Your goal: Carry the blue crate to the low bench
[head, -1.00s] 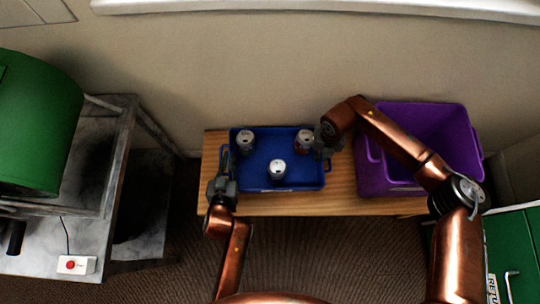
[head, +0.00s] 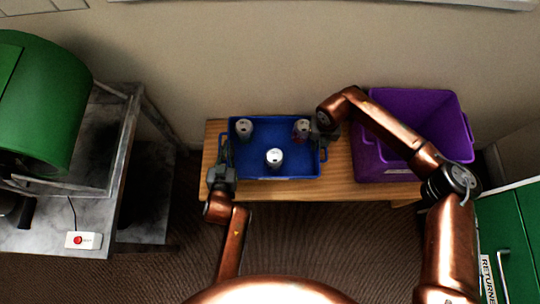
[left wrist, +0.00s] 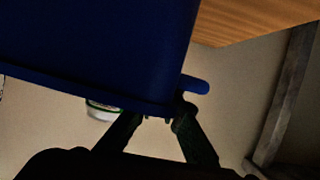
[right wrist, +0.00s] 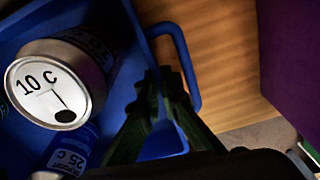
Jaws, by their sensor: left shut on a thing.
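The blue crate (head: 292,172) is level over the left part of the low wooden bench (head: 345,185). I cannot tell whether it rests there or hangs just above. It holds a white-topped can (head: 274,159), a grey can (head: 244,130) and a reddish can (head: 301,130), all upright. My left gripper (head: 226,160) is shut on the crate's left side; its fingers (left wrist: 158,112) meet the rim by the handle. My right gripper (head: 322,136) is at the right side, its fingers (right wrist: 161,80) closed at the rim and handle, beside a "10 C" can (right wrist: 60,85).
A purple bin (head: 385,172) stands on the bench just right of the crate. A grey table (head: 100,215) with a green drum (head: 45,105) and a red button box (head: 82,240) is at left. A green cabinet (head: 505,225) is at right. The wall is close behind.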

